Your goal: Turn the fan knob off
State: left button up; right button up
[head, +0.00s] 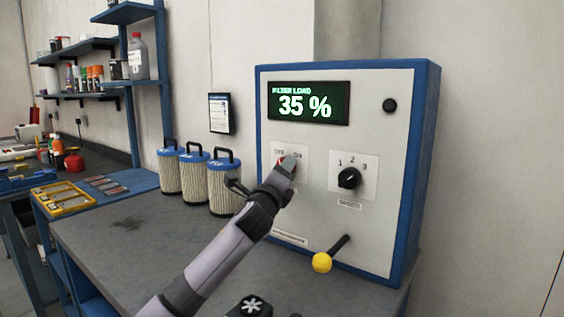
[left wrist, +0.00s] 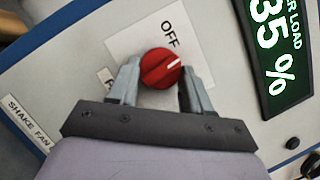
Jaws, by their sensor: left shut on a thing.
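The red fan knob (left wrist: 160,68) sits on a white label plate on the grey panel face. A white mark on the knob points right and slightly up in the left wrist view. The word OFF is printed above the knob there. My left gripper (left wrist: 158,82) has one finger on each side of the knob and is shut on it. In the head view the left gripper (head: 287,165) covers most of the knob, with OFF and ON lettering just above. My right gripper is not in view.
The blue-edged control cabinet (head: 434,150) has a display (head: 308,103) reading 35 %, a black selector knob (head: 349,178) and a yellow-balled lever (head: 322,262). Several filter canisters (head: 223,188) stand left of it on the grey bench (head: 125,225). Shelves are further left.

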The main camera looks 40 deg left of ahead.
pick_arm(q)
jog(key=shift+d+r+n+g+p, duration=0.15)
jog(key=shift+n+g+p, duration=0.65)
jog(key=shift+n, duration=1.1)
jog(key=shift+r+n+g+p, duration=0.2)
jog(key=shift+n+g+p, duration=0.6)
jog(key=shift+n, duration=1.1)
jog(key=o, duration=1)
jog(key=shift+o, duration=0.2)
jog(key=shift+s, duration=0.1)
jog(key=b+v, duration=0.1)
jog(key=v, duration=0.6)
